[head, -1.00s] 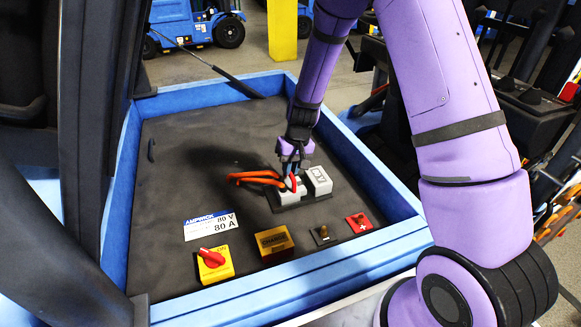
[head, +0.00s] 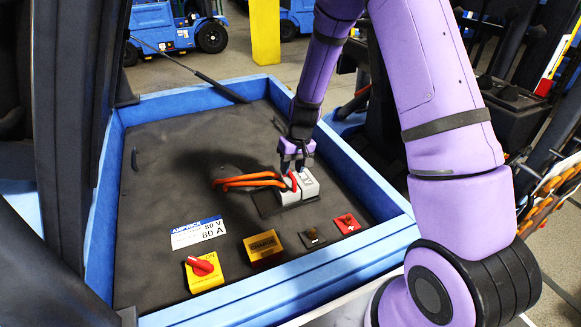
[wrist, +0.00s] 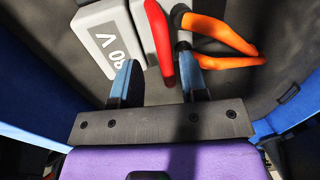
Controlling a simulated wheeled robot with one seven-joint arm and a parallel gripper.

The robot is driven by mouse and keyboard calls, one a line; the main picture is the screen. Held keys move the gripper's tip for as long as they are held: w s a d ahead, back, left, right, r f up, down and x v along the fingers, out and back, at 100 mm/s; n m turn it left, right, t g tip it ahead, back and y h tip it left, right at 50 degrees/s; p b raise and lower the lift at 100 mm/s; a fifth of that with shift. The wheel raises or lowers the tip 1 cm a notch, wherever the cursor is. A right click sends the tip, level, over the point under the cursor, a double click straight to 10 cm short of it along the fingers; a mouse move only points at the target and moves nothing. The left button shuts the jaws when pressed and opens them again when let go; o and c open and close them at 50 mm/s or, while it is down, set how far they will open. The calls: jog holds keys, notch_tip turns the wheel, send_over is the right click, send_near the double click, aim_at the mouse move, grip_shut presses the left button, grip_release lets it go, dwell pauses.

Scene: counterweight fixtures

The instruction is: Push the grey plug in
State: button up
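The grey plug (head: 289,197) lies on the dark deck with orange cables (head: 245,182) leaving it to the left. It has a red handle, which shows in the wrist view (wrist: 160,42). The pale grey socket block (head: 309,185) is right beside the plug, with no clear gap visible in the head view. In the wrist view the socket (wrist: 106,38) bears an "80 V" mark. My gripper (head: 296,160) is just above the plug. Its two fingers (wrist: 158,78) are apart, with the red handle between them and space showing beside it. The mating faces are partly hidden.
A blue rim (head: 270,305) surrounds the dark deck. In front are a yellow box with a red knob (head: 204,270), a yellow charge box (head: 262,248), a dark terminal (head: 312,238) and a red terminal (head: 347,224). The deck's left part is clear.

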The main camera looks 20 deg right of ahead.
jog(key=shift+r, duration=0.1)
notch_tip(320, 180, up, 10)
jog(key=d, duration=0.2)
jog(key=shift+r, duration=0.2)
dwell(0.6)
jog(key=s+a+r+t+h, duration=0.1)
jog(key=s+r, duration=0.6)
jog(key=r, duration=0.3)
jog(key=s+r+t, duration=0.2)
jog(key=s+r, duration=0.4)
jog(key=r, duration=0.3)
jog(key=s+r+t, duration=0.1)
jog(key=s+r, duration=0.2)
jog(key=s, duration=0.5)
jog(key=s+r+t+h, duration=0.1)
jog(key=s+r, duration=0.2)
jog(key=s, duration=0.6)
jog(key=shift+s+d, duration=0.25)
